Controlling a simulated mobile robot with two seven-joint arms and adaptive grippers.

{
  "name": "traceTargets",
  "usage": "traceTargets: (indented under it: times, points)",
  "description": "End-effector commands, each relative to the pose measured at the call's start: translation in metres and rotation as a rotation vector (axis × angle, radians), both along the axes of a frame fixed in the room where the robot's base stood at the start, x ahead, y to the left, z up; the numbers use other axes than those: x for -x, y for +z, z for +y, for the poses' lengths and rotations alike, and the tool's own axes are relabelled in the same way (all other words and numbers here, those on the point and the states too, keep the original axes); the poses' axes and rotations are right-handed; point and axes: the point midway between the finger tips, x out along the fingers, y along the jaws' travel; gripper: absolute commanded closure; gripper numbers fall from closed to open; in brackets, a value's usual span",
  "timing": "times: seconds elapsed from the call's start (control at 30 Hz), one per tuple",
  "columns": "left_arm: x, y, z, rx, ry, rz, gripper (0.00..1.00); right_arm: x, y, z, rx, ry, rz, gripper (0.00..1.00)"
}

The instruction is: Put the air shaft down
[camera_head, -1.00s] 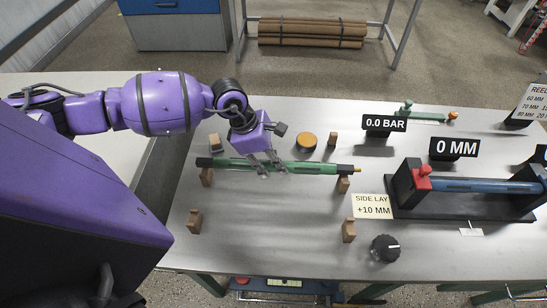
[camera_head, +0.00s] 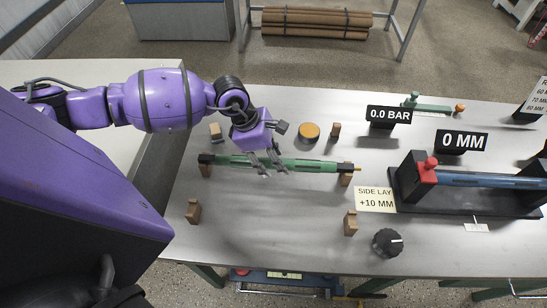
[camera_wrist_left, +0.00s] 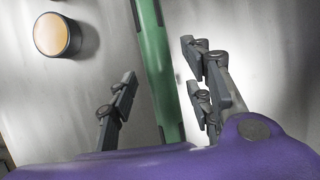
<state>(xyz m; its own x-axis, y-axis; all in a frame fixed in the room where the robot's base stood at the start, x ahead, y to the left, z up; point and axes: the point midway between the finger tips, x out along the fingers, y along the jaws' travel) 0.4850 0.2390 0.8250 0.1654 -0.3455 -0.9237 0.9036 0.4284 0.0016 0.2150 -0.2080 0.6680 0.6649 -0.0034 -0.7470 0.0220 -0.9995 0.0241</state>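The air shaft (camera_head: 312,165) is a long green bar with dark end parts and a yellow tip at its right end. It lies level, its ends at two wooden blocks, left (camera_head: 205,171) and right (camera_head: 346,179), and appears to rest on them. My left gripper (camera_head: 268,163) is over the shaft, left of its middle. In the left wrist view the shaft (camera_wrist_left: 158,75) runs between the spread fingers (camera_wrist_left: 158,90), with gaps on both sides, so the gripper is open. My right gripper is not in view.
Two nearer wooden blocks stand at left (camera_head: 193,212) and right (camera_head: 351,223). Behind the shaft are an orange-topped round button (camera_head: 309,132) and more small blocks. At right are a side lay sign (camera_head: 375,200), a black knob (camera_head: 388,242) and a black-based device (camera_head: 470,206).

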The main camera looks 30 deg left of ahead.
Motion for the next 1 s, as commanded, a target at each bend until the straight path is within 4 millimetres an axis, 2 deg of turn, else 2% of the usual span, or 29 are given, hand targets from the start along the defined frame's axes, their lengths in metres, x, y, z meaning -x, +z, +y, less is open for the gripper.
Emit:
traceTargets:
  times: [0.23, 0.37, 0.47, 0.8, 1.0]
  points:
    - [0.002, -0.002, 0.001, -0.003, 0.000, 0.006, 0.52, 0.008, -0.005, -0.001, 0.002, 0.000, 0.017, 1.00]
    - [0.003, 0.005, 0.004, -0.004, 0.001, 0.003, 0.52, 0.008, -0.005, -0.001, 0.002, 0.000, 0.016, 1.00]
    - [0.005, 0.020, 0.010, -0.005, 0.000, 0.003, 0.52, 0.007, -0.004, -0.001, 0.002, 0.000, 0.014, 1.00]
    - [0.016, 0.085, 0.034, -0.004, 0.001, 0.002, 0.52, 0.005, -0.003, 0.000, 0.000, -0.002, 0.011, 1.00]
    - [0.020, 0.106, 0.041, -0.001, 0.000, 0.002, 0.52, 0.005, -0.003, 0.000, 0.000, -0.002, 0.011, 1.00]
